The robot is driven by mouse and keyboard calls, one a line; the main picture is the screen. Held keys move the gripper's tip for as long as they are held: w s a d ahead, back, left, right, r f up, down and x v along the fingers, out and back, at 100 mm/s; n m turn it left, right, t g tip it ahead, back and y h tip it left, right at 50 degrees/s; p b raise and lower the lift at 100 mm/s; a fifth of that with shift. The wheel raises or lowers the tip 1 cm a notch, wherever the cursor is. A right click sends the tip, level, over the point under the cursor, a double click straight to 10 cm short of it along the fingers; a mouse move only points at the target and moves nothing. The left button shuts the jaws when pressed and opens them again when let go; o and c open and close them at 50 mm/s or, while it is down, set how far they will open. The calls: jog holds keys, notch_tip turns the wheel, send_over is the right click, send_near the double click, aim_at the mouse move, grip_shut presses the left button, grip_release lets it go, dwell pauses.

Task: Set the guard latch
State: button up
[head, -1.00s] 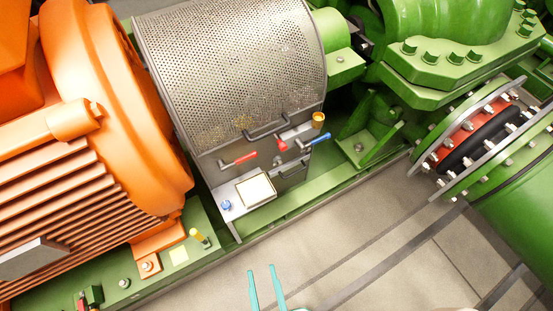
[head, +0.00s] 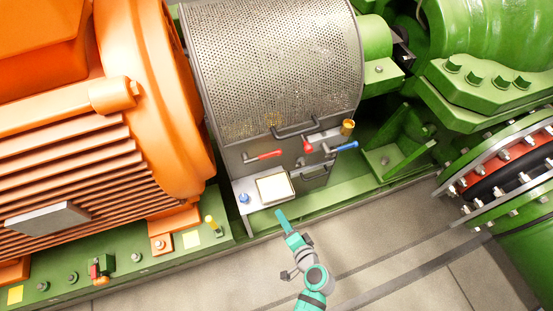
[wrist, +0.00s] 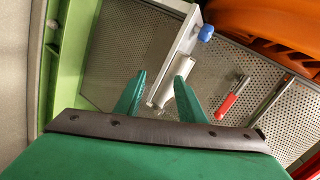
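The perforated metal guard (head: 275,65) sits between the orange motor and the green pump. On its lower front panel are a lever with a red handle (head: 265,155) and, to its right, a lever with a blue handle (head: 345,146). A small red piece (head: 308,146) sits between them. I cannot tell which of these is the guard latch. My gripper (head: 281,214) is below the guard's panel, apart from the levers. In the wrist view my gripper (wrist: 157,94) is open and empty, with the red handle (wrist: 232,99) to the right of its fingers.
A shelf with a pale square tray (head: 274,188) and a blue knob (head: 243,198) juts out below the levers. A brass-coloured cup (head: 348,127) is at the upper right. The orange motor (head: 150,100) is left. Bare floor (head: 390,235) lies in front of the green base.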

jog(key=w+d+r+t+y, duration=0.1)
jog(key=w+d+r+y, duration=0.15)
jog(key=w+r, duration=0.3)
jog(key=t+y, duration=0.1)
jog(key=y, duration=0.3)
send_near(272, 156)
jog(key=shift+n+y, duration=0.25)
jog(key=shift+n, duration=0.15)
jog(key=x, duration=0.8)
jog(key=shift+d+f, duration=0.1)
jog(key=shift+d, duration=0.05)
jog(key=shift+w, duration=0.1)
grip_shut()
